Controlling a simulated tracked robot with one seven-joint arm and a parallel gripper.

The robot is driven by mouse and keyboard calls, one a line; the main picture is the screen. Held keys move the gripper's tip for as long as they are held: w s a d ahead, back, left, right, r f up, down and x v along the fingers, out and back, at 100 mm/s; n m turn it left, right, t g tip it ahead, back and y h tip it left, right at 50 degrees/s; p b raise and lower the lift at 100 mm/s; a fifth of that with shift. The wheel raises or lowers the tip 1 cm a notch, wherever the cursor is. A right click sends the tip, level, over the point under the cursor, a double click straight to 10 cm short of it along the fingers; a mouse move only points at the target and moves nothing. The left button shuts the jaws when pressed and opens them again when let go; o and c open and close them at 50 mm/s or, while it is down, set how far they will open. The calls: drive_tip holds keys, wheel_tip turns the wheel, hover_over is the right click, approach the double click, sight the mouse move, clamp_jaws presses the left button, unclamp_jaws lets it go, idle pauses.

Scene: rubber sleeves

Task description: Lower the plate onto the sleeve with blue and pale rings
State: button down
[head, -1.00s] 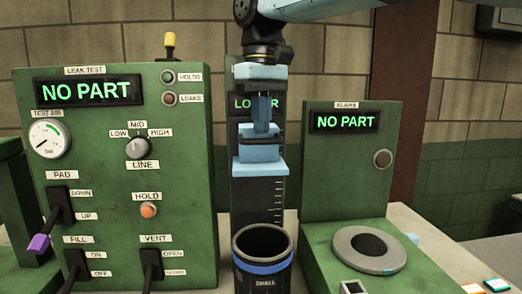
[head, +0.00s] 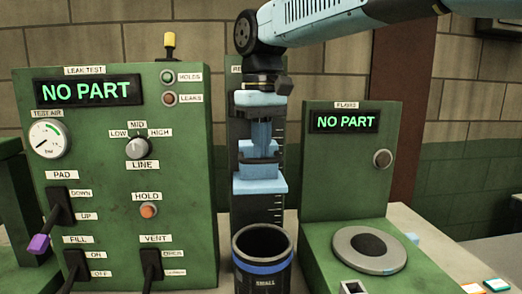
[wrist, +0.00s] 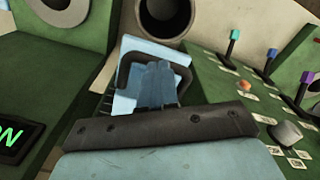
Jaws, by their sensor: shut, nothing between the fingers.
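The black sleeve (head: 263,282) stands below the column, marked SMALL, with a blue ring and a thin pale line near its top. Its open mouth also shows in the wrist view (wrist: 187,32). The pale blue plate (head: 260,184) hangs on the column above the sleeve, with a clear gap between them. In the wrist view the plate (wrist: 126,104) carries a dark loop handle. My gripper (head: 261,150) is shut and empty, pointing down at the handle area over the plate. Its blue fingers (wrist: 157,88) overlap the handle's opening; contact cannot be told.
The green leak-test panel (head: 110,180) with levers stands left, reading NO PART. The flaws station (head: 350,165) stands right, also reading NO PART, with a grey ring (head: 369,250) on its bench. The column's display is mostly hidden behind my arm.

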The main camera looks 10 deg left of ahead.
sight(261, 183)
drive_tip(key=shift+f, duration=4.45)
drive_tip(key=shift+r, duration=4.05)
drive_tip(key=s+d+f+m+t, duration=0.1)
drive_tip(key=d+f+m, duration=0.1)
drive_tip(key=d, duration=0.7)
drive_tip(key=s+d+f+m+t, duration=0.2)
drive_tip(key=d, duration=0.7)
drive_tip(key=s+d+f+m+t, duration=0.2)
drive_tip(key=s+d+f+m, duration=0.2)
drive_tip(key=s+d+f, duration=0.4)
drive_tip(key=d, duration=0.5)
drive_tip(key=shift+f+m+t, duration=0.15)
drive_tip(key=shift+m+t, duration=0.15)
